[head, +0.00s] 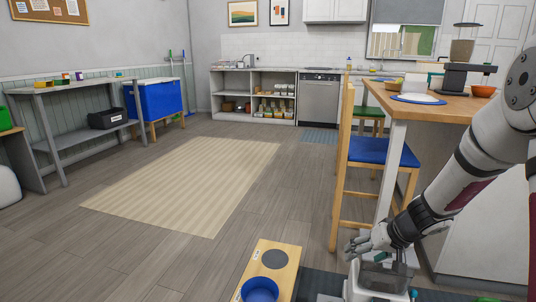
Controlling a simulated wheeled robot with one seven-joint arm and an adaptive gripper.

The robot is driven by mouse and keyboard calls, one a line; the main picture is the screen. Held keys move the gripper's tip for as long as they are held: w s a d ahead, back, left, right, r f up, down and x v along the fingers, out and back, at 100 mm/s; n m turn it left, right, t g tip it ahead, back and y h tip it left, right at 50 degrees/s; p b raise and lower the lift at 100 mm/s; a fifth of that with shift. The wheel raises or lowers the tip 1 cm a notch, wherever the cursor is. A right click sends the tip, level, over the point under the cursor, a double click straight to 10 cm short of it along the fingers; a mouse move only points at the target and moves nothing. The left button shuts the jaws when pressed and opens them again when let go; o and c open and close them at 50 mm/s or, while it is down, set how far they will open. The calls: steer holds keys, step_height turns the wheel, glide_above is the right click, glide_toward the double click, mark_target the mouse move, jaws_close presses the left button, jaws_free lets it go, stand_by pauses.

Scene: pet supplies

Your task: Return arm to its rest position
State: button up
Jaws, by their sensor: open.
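My arm (460,170) reaches in from the right edge, bent down and to the left. My gripper (374,249) is at its lower end, low in the picture, with its jaws open. I see nothing held in it. It appears just above or at the top of a pale, partly clear container (375,285) at the bottom edge. From this view I cannot tell whether they touch.
A wooden feeder stand (285,275) with a blue bowl (260,290) is left of the gripper. A tall chair with a blue seat (380,152) and a wooden-topped counter (450,106) stand close behind the arm. Open floor and a beige rug (185,185) lie left.

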steer(key=s+a+r+n+g+y, duration=0.1)
steer(key=s+a+r, duration=0.5)
steer(key=s+r, duration=0.2)
steer(key=s+a+r+n+g, duration=0.1)
steer(key=s+a+r, duration=0.5)
steer(key=s+r, duration=0.25)
steer(key=s+d+r+m+g+h, duration=0.1)
steer(key=s+d+r+g+h, duration=0.1)
steer(key=s, duration=1.1)
steer(key=s+d+r+m+g+h, duration=0.1)
steer(key=s+d+r+h, duration=0.1)
steer(key=s, duration=1.1)
step_height(320, 180, up, 35)
steer(key=t+p, duration=0.4)
steer(key=p, duration=2.9)
steer(key=shift+w+d, duration=0.25)
steer(key=shift+d, duration=0.1)
